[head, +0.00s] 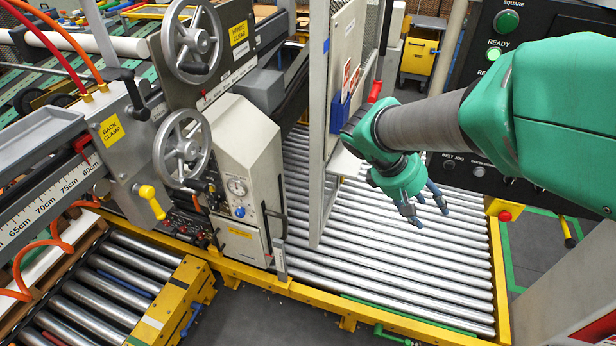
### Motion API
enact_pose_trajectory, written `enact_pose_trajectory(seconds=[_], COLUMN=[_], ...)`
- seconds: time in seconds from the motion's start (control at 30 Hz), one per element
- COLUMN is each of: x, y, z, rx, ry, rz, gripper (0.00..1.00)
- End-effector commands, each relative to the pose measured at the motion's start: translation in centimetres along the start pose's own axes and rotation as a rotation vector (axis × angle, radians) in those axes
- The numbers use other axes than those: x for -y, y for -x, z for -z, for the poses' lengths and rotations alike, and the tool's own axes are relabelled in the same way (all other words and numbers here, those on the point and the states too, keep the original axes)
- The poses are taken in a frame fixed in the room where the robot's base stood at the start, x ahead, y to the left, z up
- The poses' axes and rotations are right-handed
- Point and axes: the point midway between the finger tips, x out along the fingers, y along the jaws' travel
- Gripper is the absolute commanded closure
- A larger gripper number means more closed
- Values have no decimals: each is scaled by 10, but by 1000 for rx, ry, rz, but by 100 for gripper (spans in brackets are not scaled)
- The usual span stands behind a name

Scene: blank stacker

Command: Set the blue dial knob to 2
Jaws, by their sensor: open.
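The small blue dial knob (240,212) sits on the front of the light grey machine housing (232,135), just below a round white gauge (237,187). Its markings and setting are too small to read. My gripper (431,212) is at the end of the green arm, over the roller conveyor, well to the right of the knob. Its blue-grey fingers are spread apart and point down, with nothing between them.
An upright pale panel (331,120) with a blue holder stands between my gripper and the housing. Handwheels (182,148) stick out left of the housing. A yellow rail (400,334) edges the rollers (400,270). A black control panel (500,45) is at right.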

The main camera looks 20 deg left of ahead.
Motion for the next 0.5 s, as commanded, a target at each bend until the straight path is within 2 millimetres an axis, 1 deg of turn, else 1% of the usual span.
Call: enact_pose_trajectory(seconds=[0.03, 0.27, 0.5], x=[1, 8, 26], y=[1, 3, 8], z=[14, 77, 145], rx=[12, 63, 108], ry=[40, 210, 384], rz=[-21, -135, -264], gripper=[52, 52, 52])
